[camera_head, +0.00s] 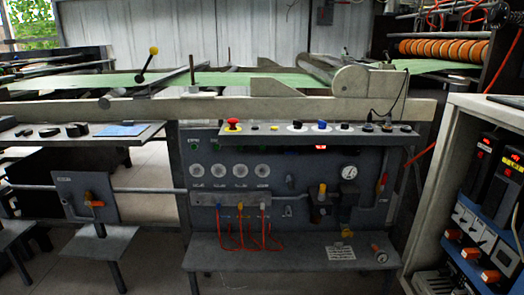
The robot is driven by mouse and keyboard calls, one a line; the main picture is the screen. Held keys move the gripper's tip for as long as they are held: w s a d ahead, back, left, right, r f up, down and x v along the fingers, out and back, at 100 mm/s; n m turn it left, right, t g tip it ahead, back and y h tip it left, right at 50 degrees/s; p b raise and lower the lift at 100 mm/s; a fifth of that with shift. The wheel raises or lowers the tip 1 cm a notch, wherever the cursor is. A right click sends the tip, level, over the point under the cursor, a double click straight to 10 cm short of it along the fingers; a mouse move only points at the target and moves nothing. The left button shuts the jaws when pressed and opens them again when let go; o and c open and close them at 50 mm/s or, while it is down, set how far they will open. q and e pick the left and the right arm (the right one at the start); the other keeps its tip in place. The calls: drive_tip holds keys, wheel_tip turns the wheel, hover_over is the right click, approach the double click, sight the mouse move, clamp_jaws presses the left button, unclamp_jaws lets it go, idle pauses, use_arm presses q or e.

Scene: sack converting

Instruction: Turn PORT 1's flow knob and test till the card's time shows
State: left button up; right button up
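A grey control panel (290,155) stands in the middle below the machine's beam. It has a row of several white round dials (240,170) with small labels too small to read. Neither gripper is in view.
A ledge above the panel carries a red mushroom button (233,122) and several knobs. A pressure gauge (348,172) and piping are at the panel's right. A white cabinet (455,150) stands at right. A left shelf holds a blue pad (122,129) and dark round pieces.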

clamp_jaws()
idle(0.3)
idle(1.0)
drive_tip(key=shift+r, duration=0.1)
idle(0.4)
